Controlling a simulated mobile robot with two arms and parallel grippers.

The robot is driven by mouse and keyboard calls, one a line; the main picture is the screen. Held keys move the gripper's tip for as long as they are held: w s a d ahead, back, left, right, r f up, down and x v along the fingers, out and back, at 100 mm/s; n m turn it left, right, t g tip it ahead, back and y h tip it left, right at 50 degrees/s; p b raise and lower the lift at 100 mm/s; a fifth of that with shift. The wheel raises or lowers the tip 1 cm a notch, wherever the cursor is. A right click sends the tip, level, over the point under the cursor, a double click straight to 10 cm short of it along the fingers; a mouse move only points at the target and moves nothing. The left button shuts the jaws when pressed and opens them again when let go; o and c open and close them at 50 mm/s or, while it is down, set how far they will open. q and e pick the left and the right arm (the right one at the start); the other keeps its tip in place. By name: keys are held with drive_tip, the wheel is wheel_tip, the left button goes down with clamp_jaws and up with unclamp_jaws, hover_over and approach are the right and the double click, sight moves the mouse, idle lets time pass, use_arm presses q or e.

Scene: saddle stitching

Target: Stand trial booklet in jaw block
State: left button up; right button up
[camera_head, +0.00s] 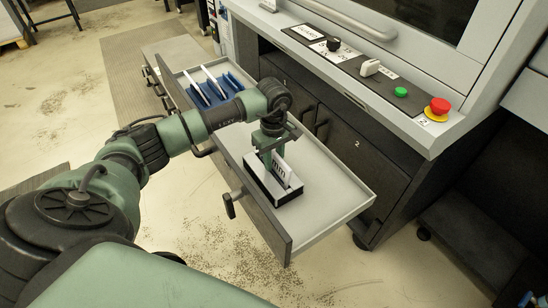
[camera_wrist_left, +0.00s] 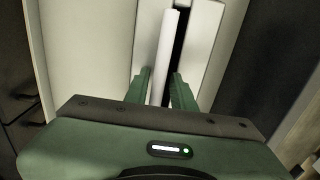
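The jaw block (camera_head: 262,183), a black base with pale jaws, stands on the drawer floor. In the left wrist view its pale jaws (camera_wrist_left: 205,35) flank a dark slot. A white booklet (camera_wrist_left: 165,50) stands on edge in the slot, leaning slightly, with a dark gap to its right. My left gripper (camera_wrist_left: 160,75) is above the block, its green fingers on either side of the booklet. Narrow gaps seem to show between booklet and fingers, so it looks slightly open. In the head view the left gripper (camera_head: 270,158) partly hides the block and booklet. My right gripper is out of view.
The open drawer (camera_head: 335,196) holds a blue rack (camera_head: 222,92) with several white booklets at its far end. The cabinet's control panel (camera_head: 375,75), with a green button (camera_head: 400,92) and red emergency stop (camera_head: 438,107), overhangs at right. The drawer's near end is clear.

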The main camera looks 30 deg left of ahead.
sight(274, 152)
use_arm(q)
wheel_tip(274, 152, up, 3)
drive_tip(key=shift+w+r+b, duration=0.1)
drive_tip(key=shift+b, duration=0.7)
wheel_tip(274, 152, up, 9)
drive_tip(key=shift+b, duration=0.5)
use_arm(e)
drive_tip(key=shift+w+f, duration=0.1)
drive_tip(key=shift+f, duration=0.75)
